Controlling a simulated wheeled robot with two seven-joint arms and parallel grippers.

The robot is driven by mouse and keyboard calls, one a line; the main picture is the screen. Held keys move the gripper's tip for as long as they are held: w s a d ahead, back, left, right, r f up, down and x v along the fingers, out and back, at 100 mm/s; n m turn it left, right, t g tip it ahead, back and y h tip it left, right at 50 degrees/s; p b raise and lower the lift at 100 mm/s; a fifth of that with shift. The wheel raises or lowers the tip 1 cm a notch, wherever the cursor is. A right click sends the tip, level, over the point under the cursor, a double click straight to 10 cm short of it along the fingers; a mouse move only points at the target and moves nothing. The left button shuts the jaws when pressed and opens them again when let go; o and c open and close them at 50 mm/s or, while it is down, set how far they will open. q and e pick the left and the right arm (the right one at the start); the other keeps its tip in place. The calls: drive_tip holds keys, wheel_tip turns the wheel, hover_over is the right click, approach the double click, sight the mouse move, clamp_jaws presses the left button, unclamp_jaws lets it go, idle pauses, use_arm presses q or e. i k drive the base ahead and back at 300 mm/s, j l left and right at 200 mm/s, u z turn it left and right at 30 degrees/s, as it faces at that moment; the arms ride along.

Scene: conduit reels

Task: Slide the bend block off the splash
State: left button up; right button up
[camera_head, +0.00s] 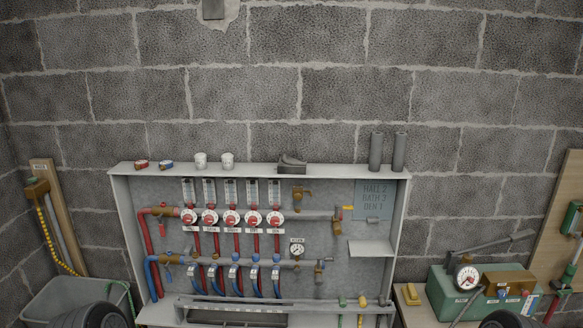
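A dark grey block with a curved upper part (292,163) sits on the top ledge of the manifold cabinet (345,171), right of the middle; it may be the bend block. I cannot make out a splash under either block. Neither of my grippers shows; only dark rounded shapes, possibly parts of my arms, show at the bottom edge left and right.
Two white cups (227,160), small red and blue items and two grey tubes (376,151) share the ledge. Red and blue pipes with valves fill the cabinet. A grey bin (62,300) stands lower left. A green case (440,297) with a gauge pump (467,277) stands lower right.

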sight(287, 165)
drive_tip(key=z, duration=0.45)
drive_tip(key=i+j+z, duration=0.8)
drive_tip(key=j, duration=0.25)
drive_tip(key=i, duration=0.1)
